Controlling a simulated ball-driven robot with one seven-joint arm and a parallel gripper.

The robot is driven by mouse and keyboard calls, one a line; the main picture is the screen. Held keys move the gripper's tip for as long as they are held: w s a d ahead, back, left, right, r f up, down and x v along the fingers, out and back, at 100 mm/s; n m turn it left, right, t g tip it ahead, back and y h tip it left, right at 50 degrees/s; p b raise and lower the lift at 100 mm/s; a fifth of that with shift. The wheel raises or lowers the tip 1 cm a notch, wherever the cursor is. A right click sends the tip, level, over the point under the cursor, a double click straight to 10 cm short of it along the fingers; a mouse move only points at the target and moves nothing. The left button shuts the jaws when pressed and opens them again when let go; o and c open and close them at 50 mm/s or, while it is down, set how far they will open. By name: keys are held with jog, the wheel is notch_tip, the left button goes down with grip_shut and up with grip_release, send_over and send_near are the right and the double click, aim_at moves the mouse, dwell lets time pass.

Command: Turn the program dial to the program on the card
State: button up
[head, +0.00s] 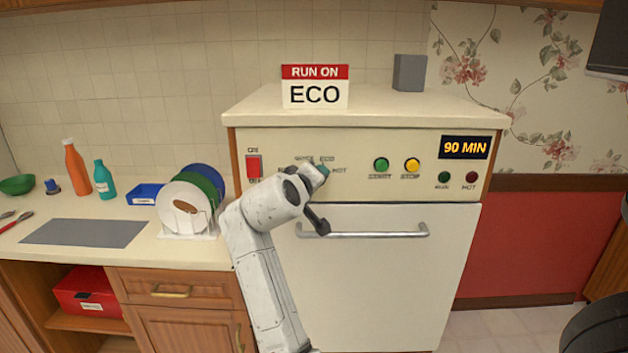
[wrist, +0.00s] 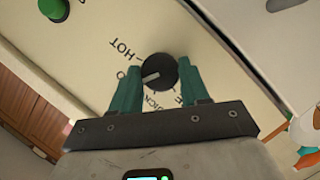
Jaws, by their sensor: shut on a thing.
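The card (head: 315,88) on top of the machine reads "RUN ON ECO". The program dial (wrist: 160,71) is a round black knob with a white pointer line. My gripper (wrist: 158,67) is shut on it, one teal finger on each side. In the wrist view the pointer aims left and slightly down, toward a label partly hidden by the left finger, of which an "O" shows. HOT is above that and QUICK below, partly covered. In the head view my wrist hides the dial; ECO (head: 327,160) and HOT show beside it.
The machine's panel has a red switch (head: 254,166), a green button (head: 381,165), a yellow button (head: 412,165) and a display (head: 465,147) reading "90 MIN". A door handle (head: 365,234) runs below. Plates (head: 184,209) stand in a rack at left.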

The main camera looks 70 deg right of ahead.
jog(key=shift+f, duration=0.2)
dwell(0.3)
jog(key=o, duration=1.1)
jog(key=shift+r, duration=0.1)
jog(key=shift+c, duration=0.2)
jog(key=shift+a+r, duration=0.1)
jog(key=w+b+v, duration=0.1)
jog(key=v, duration=0.9)
jog(key=shift+s+a, duration=0.25)
jog(key=shift+s, duration=0.25)
